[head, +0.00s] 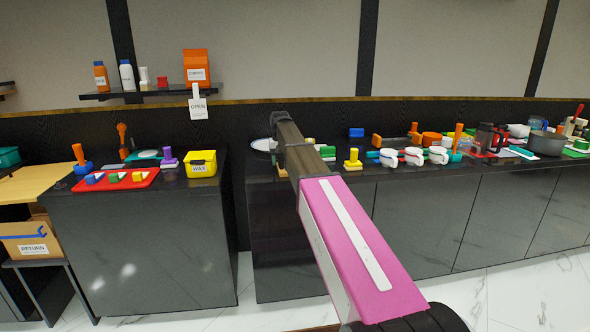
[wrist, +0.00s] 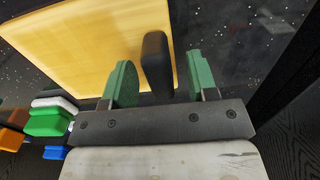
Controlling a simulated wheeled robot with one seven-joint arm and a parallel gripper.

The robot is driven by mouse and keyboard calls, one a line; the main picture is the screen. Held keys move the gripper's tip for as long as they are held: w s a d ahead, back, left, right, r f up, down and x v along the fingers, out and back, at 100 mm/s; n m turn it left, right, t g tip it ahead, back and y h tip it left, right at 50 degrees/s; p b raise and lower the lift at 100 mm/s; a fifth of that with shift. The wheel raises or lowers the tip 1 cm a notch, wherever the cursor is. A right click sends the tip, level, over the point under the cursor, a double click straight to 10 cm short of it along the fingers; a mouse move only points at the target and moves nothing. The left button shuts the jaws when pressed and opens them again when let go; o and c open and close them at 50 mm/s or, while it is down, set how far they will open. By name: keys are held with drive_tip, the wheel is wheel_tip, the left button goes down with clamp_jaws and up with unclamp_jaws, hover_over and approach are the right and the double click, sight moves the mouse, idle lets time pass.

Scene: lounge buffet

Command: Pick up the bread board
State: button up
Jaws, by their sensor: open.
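The bread board (wrist: 85,45) is a flat tan wooden board lying on the dark counter in the wrist view. A black, rounded handle (wrist: 157,62) stands at its right part. My gripper (wrist: 160,82) is open, with one green finger on each side of the handle. The left finger overlaps the board in the picture, and the right finger is over the dark counter beyond the board's edge. I see a gap between the handle and the right finger. In the head view my arm hides most of the board; a small tan piece (head: 283,172) shows beside it.
Green, white, orange and blue blocks (wrist: 48,122) lie left of my gripper in the wrist view. In the head view, a yellow-topped stamp (head: 352,158) and several white cups (head: 413,157) stand right of my arm. A dark wall (head: 215,130) rises behind the counter.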

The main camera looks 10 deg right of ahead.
drive_tip(key=shift+f, duration=0.1)
clamp_jaws()
drive_tip(key=shift+r, duration=0.7)
wheel_tip(320, 180, up, 3)
drive_tip(key=shift+f, duration=0.1)
drive_tip(key=s+a+r, duration=0.6)
drive_tip(key=a+r, duration=0.1)
drive_tip(key=a, duration=0.2)
drive_tip(key=shift+s+a, duration=0.25)
drive_tip(key=shift+s, duration=0.15)
